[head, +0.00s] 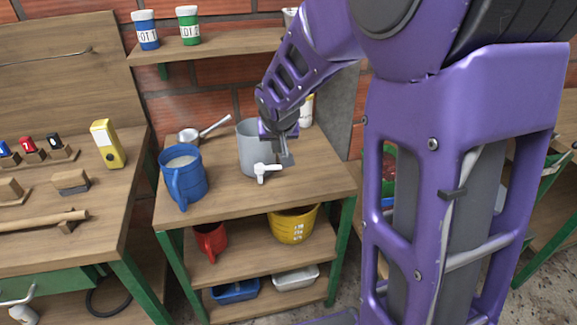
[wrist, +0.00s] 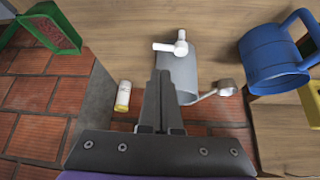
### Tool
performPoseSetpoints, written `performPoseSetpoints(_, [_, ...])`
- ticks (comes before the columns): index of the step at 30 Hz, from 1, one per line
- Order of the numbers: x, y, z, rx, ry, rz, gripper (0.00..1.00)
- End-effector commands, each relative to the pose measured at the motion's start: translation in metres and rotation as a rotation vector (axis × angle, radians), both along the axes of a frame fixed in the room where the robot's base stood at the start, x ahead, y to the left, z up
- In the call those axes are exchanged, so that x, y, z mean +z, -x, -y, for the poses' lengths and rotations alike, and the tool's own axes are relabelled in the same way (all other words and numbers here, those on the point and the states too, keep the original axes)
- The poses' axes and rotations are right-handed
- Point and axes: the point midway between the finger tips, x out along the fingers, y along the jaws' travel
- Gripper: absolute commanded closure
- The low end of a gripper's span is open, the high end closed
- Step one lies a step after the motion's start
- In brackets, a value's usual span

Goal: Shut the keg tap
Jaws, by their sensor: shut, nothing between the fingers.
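The keg (head: 248,148) is a grey cylinder standing on the wooden bench; it also shows in the wrist view (wrist: 182,76). Its white tap (head: 264,171) sits low on the front, with a handle pointing right in the head view. In the wrist view the tap (wrist: 171,47) shows beyond my fingertips. My gripper (head: 284,157) is shut and empty, beside the keg's right side and just above and right of the tap. In the wrist view the fingers (wrist: 162,76) overlap the keg's left edge. I see no contact with the tap; part of the keg is hidden by my arm.
A blue jug (head: 184,178) stands left of the keg, with a small saucepan (head: 190,134) behind it. A white bottle (wrist: 123,96) stands behind the keg near a grey panel (wrist: 93,110). The bench top (head: 315,185) is clear at the front right.

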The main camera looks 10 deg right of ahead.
Motion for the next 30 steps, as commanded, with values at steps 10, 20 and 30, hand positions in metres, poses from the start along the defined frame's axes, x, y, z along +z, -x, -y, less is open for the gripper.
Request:
performPoseSetpoints(10, [-0.030, -0.020, -0.001, -0.017, -0.011, 0.000, 1.00])
performPoseSetpoints(20, [-0.088, -0.058, 0.004, -0.014, -0.012, 0.001, 1.00])
performPoseSetpoints(30, [-0.113, -0.077, 0.007, -0.013, -0.011, 0.004, 1.00])
